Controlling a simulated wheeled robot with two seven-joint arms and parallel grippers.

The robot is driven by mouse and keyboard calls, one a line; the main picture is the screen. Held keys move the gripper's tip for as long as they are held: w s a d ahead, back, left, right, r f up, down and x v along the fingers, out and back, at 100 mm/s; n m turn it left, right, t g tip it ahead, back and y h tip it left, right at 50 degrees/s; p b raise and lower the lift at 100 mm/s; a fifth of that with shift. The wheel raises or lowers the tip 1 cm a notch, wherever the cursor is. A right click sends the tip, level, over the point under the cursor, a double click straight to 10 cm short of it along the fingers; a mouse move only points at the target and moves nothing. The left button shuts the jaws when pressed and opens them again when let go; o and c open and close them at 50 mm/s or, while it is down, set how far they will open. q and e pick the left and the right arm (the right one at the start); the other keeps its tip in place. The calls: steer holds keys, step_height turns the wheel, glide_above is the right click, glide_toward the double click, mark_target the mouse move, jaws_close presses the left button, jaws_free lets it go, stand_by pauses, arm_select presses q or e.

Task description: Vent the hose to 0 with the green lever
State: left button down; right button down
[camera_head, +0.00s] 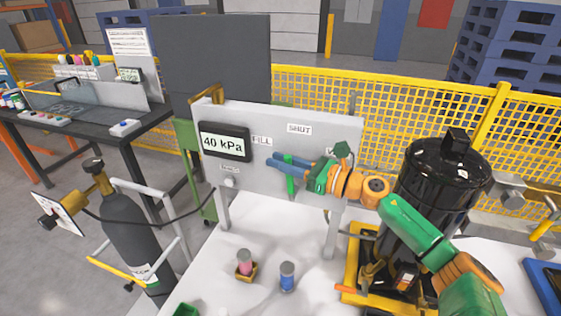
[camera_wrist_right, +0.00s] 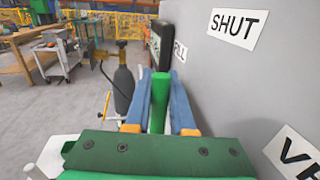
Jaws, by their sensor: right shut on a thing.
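The green lever (camera_head: 290,184) is on the front of a grey panel (camera_head: 250,118), below the SHUT sign (camera_head: 300,128) and between the FILL sign (camera_head: 262,141) and a mostly hidden sign on the right. It looks roughly upright. My right gripper (camera_head: 273,164) reaches in from the right, its blue fingers shut on the lever. In the right wrist view, the lever (camera_wrist_right: 160,105) stands between the two fingers. The lever's pivot is hard to make out. The display (camera_head: 223,142) on the panel reads 40 kPa. My left gripper is not in view.
A black tank (camera_head: 440,180) stands right of the panel, close to my right arm. A dark gas cylinder (camera_head: 135,235) with a hose stands at left. Two small capped cylinders, one pink (camera_head: 245,262) and one blue (camera_head: 287,278), are on the white surface (camera_head: 225,285) below the panel.

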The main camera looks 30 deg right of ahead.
steer(key=shift+d+r, duration=0.15)
steer(key=shift+r, duration=0.2)
steer(key=c, duration=1)
jaws_free()
steer(key=shift+c, duration=0.2)
steer(key=shift+w+d+f, duration=0.1)
steer(key=shift+f, duration=0.1)
steer(key=b+v, duration=0.3)
steer(key=v, duration=0.4)
